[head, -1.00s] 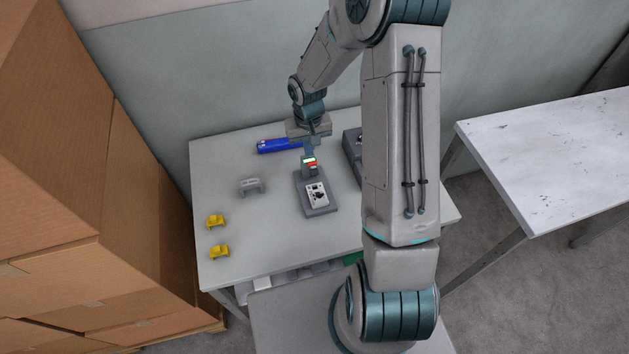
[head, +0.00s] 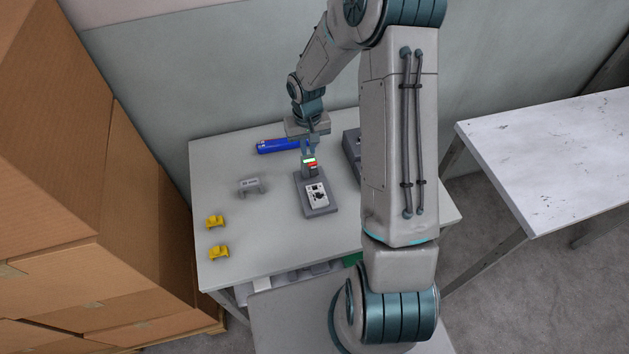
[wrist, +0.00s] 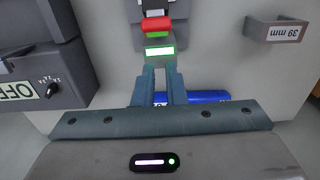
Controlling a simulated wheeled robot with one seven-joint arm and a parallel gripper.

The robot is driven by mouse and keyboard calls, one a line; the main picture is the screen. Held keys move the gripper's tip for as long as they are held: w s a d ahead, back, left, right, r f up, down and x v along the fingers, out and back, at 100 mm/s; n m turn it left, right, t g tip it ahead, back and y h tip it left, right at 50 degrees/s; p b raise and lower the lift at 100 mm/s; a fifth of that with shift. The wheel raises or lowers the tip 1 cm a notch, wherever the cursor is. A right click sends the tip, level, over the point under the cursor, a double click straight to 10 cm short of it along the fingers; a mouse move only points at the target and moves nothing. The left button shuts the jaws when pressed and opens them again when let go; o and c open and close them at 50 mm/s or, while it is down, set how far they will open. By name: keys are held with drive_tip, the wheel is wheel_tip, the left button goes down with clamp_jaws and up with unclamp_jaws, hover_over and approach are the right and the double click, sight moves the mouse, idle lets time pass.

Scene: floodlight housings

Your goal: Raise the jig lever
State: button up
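The jig (head: 319,208) is a grey block on the table with a white printed plate on its front part. At its back is a small upright part with a red piece and a lit green panel. In the wrist view the red piece (wrist: 157,25), which looks like the lever handle, sits just beyond the green panel (wrist: 160,51). My gripper (head: 309,154) points down at the back of the jig. In the wrist view its two teal fingers (wrist: 160,68) are apart with a narrow gap, their tips close to the green panel. Contact cannot be told.
A blue cylinder (head: 276,146) lies behind my gripper. A grey bracket (head: 250,186) and two yellow parts (head: 215,222) (head: 219,252) stand to the left. A dark grey box (head: 352,145) is close on the right, partly hidden by my arm. Cardboard boxes (head: 60,170) stand left of the table.

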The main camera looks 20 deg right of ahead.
drive_tip(key=o, duration=0.3)
drive_tip(key=shift+r, duration=0.15)
drive_tip(key=shift+r+p, duration=1.2)
drive_tip(key=shift+r, duration=0.7)
clamp_jaws()
